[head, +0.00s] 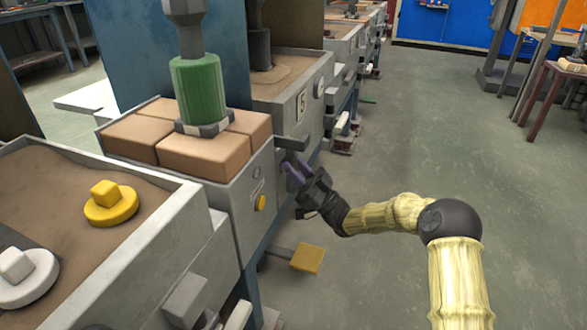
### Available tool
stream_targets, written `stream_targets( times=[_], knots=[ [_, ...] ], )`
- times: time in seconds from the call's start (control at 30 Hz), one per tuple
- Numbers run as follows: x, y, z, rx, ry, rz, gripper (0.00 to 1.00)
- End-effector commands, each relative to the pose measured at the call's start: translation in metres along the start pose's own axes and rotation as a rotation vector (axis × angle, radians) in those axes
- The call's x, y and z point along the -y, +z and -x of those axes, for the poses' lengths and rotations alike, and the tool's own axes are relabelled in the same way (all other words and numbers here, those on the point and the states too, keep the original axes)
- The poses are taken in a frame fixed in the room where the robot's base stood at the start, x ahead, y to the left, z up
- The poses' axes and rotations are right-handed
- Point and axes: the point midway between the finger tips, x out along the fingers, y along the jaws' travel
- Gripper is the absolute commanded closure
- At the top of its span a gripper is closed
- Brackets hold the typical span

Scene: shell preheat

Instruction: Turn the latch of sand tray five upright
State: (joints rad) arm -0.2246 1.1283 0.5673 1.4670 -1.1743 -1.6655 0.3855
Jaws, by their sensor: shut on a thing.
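Sand tray five (315,90) is the grey box with sand on top and a plate marked 5 on its front wall. My gripper (297,177) is low at the near end of that wall, just past the brick-filled box. It is shut on a purple part (293,171), which looks like the tray's latch. The dark fingers cover much of it, so its exact angle cannot be told.
A grey box (235,190) with brown blocks and a green cylinder stands nearer, with a yellow knob (260,203) on its front. A yellow pedal (307,258) sticks out below. A nearer sand tray (165,230) is at left. Floor (430,130) at right is clear.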

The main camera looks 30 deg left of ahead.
Motion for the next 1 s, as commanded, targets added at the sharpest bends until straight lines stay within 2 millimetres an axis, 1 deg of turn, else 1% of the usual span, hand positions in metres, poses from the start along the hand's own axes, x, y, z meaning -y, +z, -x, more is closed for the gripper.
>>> stream_targets(
  times=[0.27, 0.3, 0.37, 0.63, 0.77, 0.87, 1.0],
  knots=[
    [0.000, 0.002, 0.002, 0.006, -0.001, 0.001, 1.00],
    [0.000, 0.002, 0.002, 0.006, -0.001, 0.001, 0.69],
    [0.000, 0.002, 0.002, 0.005, -0.001, 0.001, 0.57],
    [0.000, 0.001, 0.001, 0.002, -0.001, 0.001, 0.56],
    [0.000, 0.000, 0.005, 0.002, 0.000, 0.001, 0.56],
    [-0.001, -0.001, 0.014, 0.004, 0.001, 0.002, 0.56],
    [-0.001, -0.002, 0.037, 0.003, 0.002, -0.001, 0.56]
  ],
)
